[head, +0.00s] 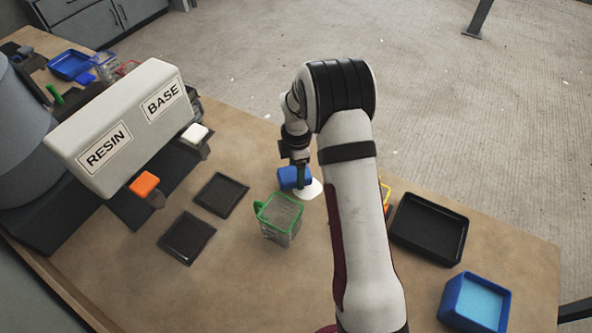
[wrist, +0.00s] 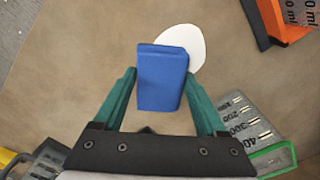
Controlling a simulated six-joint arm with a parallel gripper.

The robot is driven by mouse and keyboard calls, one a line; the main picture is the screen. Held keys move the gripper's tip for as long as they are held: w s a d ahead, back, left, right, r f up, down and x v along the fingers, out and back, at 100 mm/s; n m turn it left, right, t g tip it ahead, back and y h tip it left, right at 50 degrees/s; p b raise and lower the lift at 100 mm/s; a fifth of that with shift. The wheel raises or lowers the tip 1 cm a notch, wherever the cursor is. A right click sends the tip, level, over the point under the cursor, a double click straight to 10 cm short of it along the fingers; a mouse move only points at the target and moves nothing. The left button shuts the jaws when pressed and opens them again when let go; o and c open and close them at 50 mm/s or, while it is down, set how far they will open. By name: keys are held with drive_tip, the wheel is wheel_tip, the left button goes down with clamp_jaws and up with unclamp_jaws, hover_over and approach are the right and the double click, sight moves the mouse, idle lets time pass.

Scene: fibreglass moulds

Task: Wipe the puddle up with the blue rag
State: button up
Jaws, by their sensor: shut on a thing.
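The blue rag (head: 289,178) is a folded pad held between the fingers of my gripper (head: 301,174), and it shows in the wrist view (wrist: 162,80) between the green fingers (wrist: 163,95). The white puddle (head: 312,189) lies on the brown bench, just right of and below the rag in the head view. In the wrist view the rag covers the lower left part of the puddle (wrist: 190,43). I cannot tell whether the rag touches the bench or the puddle.
A green-rimmed measuring cup (head: 279,215) stands close by, left and nearer. Two flat black moulds (head: 220,195) and the resin dispenser (head: 118,130) are left. Right are a black tray (head: 430,232) and a blue box (head: 474,302). An orange cup (wrist: 262,24) shows in the wrist view.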

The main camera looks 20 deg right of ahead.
drive_tip(key=shift+s+d, duration=0.7)
drive_tip(key=shift+d, duration=0.4)
drive_tip(key=shift+s+d, duration=0.7)
drive_tip(key=shift+d, duration=0.35)
drive_tip(key=shift+s+d, duration=0.7)
drive_tip(key=shift+d, duration=0.4)
drive_tip(key=shift+w+a, duration=3.15)
drive_tip(key=shift+r, duration=3.25)
